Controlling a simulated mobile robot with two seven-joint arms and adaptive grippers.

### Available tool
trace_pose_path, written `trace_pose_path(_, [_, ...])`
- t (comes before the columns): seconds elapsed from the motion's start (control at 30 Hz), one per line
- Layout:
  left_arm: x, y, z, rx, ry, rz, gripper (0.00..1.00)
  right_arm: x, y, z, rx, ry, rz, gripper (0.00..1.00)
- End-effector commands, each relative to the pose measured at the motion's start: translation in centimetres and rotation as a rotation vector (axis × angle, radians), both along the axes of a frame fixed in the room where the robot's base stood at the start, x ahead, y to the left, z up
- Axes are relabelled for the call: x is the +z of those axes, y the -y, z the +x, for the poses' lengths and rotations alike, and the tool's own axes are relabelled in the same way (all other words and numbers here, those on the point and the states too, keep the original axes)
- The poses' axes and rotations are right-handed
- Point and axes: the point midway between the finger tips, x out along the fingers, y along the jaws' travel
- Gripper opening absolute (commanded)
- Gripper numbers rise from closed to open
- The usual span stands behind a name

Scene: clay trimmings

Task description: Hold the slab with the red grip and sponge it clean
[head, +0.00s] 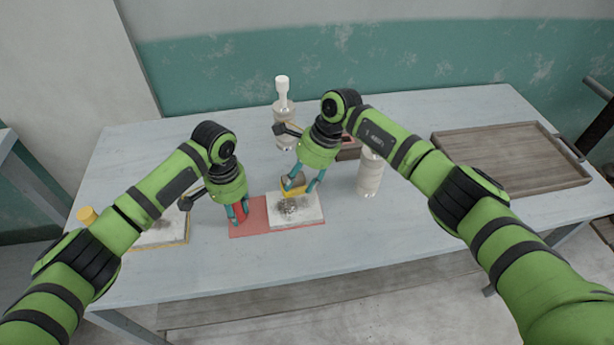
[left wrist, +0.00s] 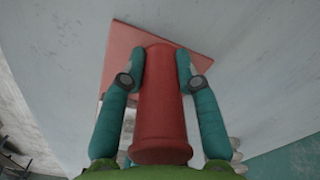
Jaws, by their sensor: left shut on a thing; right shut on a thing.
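A pale slab (head: 309,211) with dark smudges lies on a red board (head: 250,226) near the front middle of the table. My left gripper (head: 238,217) is shut on the red grip (head: 240,209) at the left end of the board. The left wrist view shows the red grip (left wrist: 163,105) standing between both fingers, with the board (left wrist: 190,45) beyond it. My right gripper (head: 301,185) is shut on a yellow sponge (head: 291,190) with a dark upper part, at the far edge of the slab. I cannot tell whether the sponge touches the slab.
A second slab with a yellow edge (head: 167,235) lies at the left, partly behind my left arm. A bottle (head: 283,106) and a pale ribbed jar (head: 370,174) stand behind and right of the slab. A wooden tray (head: 490,190) fills the table's right end. The front strip is clear.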

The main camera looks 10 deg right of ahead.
Motion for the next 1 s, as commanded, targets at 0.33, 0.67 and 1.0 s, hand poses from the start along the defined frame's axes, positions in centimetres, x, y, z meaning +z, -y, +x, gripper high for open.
trace_pose_path(0.33, [0.0,-0.1,0.0,0.002,0.001,0.0,0.0,-0.1,0.5,-3.4,0.001,-0.003,-0.003,0.21])
trace_pose_path(0.67, [-0.1,0.0,0.0,0.001,0.001,-0.001,0.0,-0.1,0.7,-6.3,0.0,-0.003,-0.004,0.21])
trace_pose_path(1.0, [-0.1,0.0,0.0,0.0,0.001,-0.001,0.0,-0.2,0.9,-9.4,0.0,-0.004,-0.004,0.21])
